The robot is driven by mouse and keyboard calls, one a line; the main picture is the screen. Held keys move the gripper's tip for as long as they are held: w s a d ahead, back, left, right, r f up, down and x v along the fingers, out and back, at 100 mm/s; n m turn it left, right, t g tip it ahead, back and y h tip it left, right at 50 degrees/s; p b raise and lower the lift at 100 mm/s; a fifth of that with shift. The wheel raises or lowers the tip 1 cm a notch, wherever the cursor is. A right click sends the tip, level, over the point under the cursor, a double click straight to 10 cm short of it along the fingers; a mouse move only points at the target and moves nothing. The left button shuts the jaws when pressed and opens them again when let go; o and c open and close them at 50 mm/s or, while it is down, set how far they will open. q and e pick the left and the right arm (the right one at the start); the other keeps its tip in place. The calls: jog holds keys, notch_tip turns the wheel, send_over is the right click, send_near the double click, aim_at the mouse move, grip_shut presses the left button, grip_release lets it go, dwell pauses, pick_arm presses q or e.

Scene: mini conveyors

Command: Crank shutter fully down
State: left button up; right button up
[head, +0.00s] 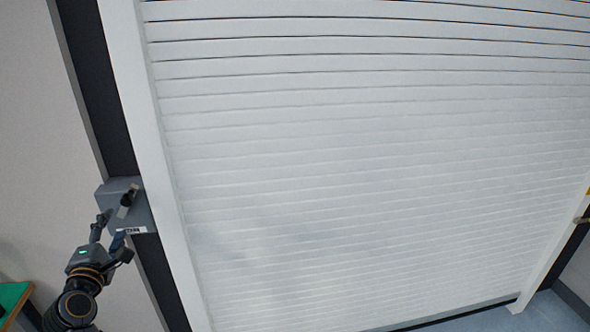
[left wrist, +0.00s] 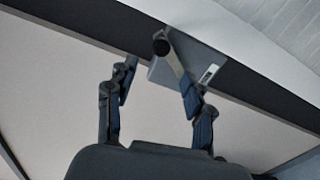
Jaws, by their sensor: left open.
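The white slatted shutter (head: 370,170) fills most of the head view. Its bottom edge (head: 450,313) shows low in the picture, with a dark strip between it and the floor. A grey crank box (head: 143,212) is fixed beside the left shutter rail. Its crank has a pale arm and a dark knob (head: 132,192); the knob (left wrist: 161,46) and arm (left wrist: 179,62) also show in the left wrist view. My left gripper (head: 110,228) is open just below and left of the crank. In the left wrist view its fingers (left wrist: 157,80) are spread, with nothing held between them. My right gripper is out of view.
A white rail (head: 150,130) and a dark post (head: 100,90) run beside the box. A green-topped table (head: 12,297) stands at the lower left. A small tan piece (head: 582,220) shows at the right rail. Blue-grey floor (head: 540,315) is clear at the lower right.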

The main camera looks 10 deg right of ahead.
aim_at(125, 202)
pick_arm(q)
jog(key=w+m, duration=0.3)
jog(key=m, duration=0.4)
jog(key=w+m+b, duration=0.1)
jog(key=w+m, duration=0.3)
jog(key=m, duration=0.3)
jog(key=w+m, duration=0.4)
jog(key=m, duration=0.3)
jog(key=shift+d+m+h+b, duration=0.2)
jog(key=shift+m+h+b, duration=0.1)
jog(key=shift+b, duration=0.1)
jog(key=shift+c, duration=0.2)
grip_shut()
